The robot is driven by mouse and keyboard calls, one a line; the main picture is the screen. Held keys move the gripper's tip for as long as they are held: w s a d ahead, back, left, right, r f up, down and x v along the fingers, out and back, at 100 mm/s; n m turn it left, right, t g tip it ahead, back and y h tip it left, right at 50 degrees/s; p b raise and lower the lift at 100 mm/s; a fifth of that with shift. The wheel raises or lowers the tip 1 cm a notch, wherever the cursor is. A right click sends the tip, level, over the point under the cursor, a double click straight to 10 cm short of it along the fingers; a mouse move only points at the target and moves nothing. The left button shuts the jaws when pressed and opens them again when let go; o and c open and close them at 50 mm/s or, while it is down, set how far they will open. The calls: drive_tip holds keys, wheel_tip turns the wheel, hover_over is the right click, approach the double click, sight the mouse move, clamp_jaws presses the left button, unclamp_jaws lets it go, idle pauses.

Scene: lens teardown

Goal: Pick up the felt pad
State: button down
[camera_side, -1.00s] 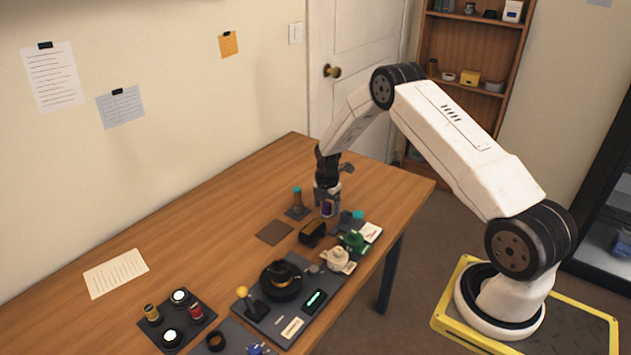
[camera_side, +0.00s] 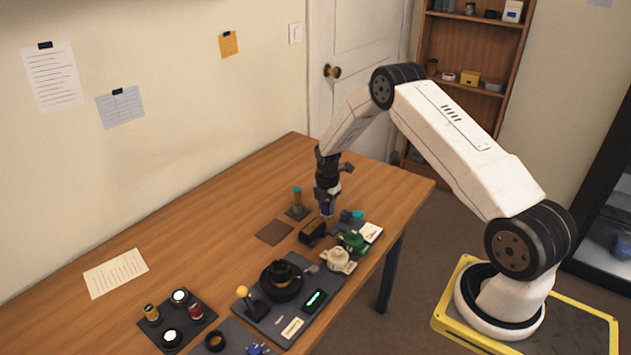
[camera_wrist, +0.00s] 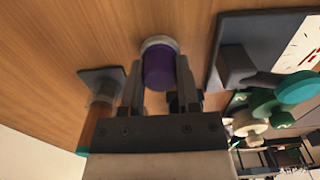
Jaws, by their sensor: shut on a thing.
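A purple round piece with a pale grey rim (camera_wrist: 159,66), which I take to be the felt pad, sits between my fingertips in the wrist view. It shows as a small purple patch in the side view (camera_side: 326,209). My gripper (camera_wrist: 160,85) is shut on its sides, with one finger at each side. In the side view my gripper (camera_side: 327,206) points down, low over the right part of the table. I cannot tell whether the piece touches the surface below it.
A teal-topped post on a dark base (camera_side: 297,202) stands close left of my gripper. A dark box (camera_side: 312,232), green part (camera_side: 353,241) and white card (camera_side: 371,232) are close in front and right. A brown square (camera_side: 274,232) lies flat. The wooden table (camera_side: 215,235) is clear behind.

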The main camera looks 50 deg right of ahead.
drive_tip(key=shift+r, duration=0.15)
drive_tip(key=shift+r, duration=0.85)
drive_tip(key=s+a+r, duration=0.5)
drive_tip(key=s+r, duration=0.6)
drive_tip(key=s, duration=0.2)
